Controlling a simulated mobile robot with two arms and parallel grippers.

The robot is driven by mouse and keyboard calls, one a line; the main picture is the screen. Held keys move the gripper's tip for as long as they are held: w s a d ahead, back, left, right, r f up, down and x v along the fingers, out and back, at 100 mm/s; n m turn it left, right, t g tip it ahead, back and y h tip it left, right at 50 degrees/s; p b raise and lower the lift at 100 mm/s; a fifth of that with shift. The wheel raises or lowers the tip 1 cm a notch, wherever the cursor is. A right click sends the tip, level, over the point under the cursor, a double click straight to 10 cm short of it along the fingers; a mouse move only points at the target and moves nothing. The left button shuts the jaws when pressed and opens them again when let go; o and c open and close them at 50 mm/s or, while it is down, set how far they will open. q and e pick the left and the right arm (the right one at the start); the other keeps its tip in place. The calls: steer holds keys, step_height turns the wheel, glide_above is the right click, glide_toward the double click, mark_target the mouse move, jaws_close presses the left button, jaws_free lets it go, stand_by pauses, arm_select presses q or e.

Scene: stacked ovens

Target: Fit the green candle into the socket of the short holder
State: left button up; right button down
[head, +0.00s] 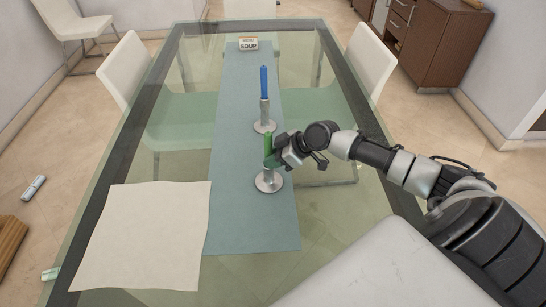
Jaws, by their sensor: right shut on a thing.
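The green candle (268,142) stands upright above the short holder. My right gripper (272,160) is shut on the candle, reaching in from the right. The short holder (269,182) is silver with a round base and stands on the blue runner. The candle's lower end is at or just above the holder's top. The gripper partly hides that spot, so I cannot tell whether the candle is in the socket. My left gripper is not in view.
A taller silver holder (264,117) with a blue candle (264,82) stands farther back on the runner (250,222). A cream cloth (145,235) lies at the front left of the glass table. White chairs flank the table.

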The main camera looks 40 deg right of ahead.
steer(key=shift+f, duration=0.25)
steer(key=c, duration=0.9)
jaws_free()
steer(key=b+v, duration=0.1)
steer(key=v, duration=0.9)
steer(key=shift+s+d+r, duration=0.2)
steer(key=shift+s+d, duration=0.05)
